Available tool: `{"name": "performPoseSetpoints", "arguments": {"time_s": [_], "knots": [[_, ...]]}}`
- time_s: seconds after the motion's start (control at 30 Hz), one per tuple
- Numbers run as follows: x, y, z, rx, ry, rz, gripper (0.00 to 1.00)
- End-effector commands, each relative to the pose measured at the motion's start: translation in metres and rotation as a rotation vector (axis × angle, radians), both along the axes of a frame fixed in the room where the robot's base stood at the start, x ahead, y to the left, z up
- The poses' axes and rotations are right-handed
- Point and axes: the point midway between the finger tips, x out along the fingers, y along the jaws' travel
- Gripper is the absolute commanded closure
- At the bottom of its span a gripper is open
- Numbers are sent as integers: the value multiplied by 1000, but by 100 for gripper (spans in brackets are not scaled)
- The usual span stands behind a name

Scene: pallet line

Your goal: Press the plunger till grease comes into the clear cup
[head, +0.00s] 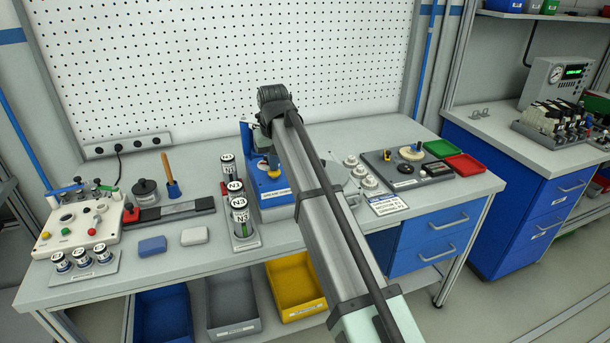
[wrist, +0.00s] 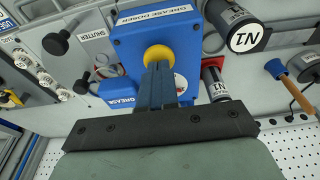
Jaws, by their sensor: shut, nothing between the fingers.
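The blue grease doser (wrist: 130,45) fills the upper middle of the wrist view, with a "GREASE DOSER" label on it. Its round yellow plunger knob (wrist: 157,53) shows right at my gripper's tips (wrist: 161,68). The gripper's dark fingers are shut together with nothing between them, over the knob's lower part; I cannot tell whether they touch it. In the head view the doser (head: 270,183) is partly hidden behind my arm, and the yellow knob (head: 273,172) shows beside it. I cannot make out the clear cup or any grease.
A rack of white-lidded canisters (head: 240,216) stands just left of the doser. A control box with buttons (head: 82,228) is at the bench's left end. Right of my arm are round white parts (head: 361,171), a grey fixture plate (head: 385,165), and green (head: 439,148) and red (head: 464,164) trays.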

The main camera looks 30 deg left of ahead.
Motion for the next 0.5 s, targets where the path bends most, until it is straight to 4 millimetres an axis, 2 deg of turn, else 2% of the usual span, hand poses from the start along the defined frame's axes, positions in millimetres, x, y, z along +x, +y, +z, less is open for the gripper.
{"name": "performPoseSetpoints", "arguments": {"time_s": [0.27,0.5], "knots": [[0,0,3,-1,1,0,100],[0,0,16,0,0,0,100]]}}
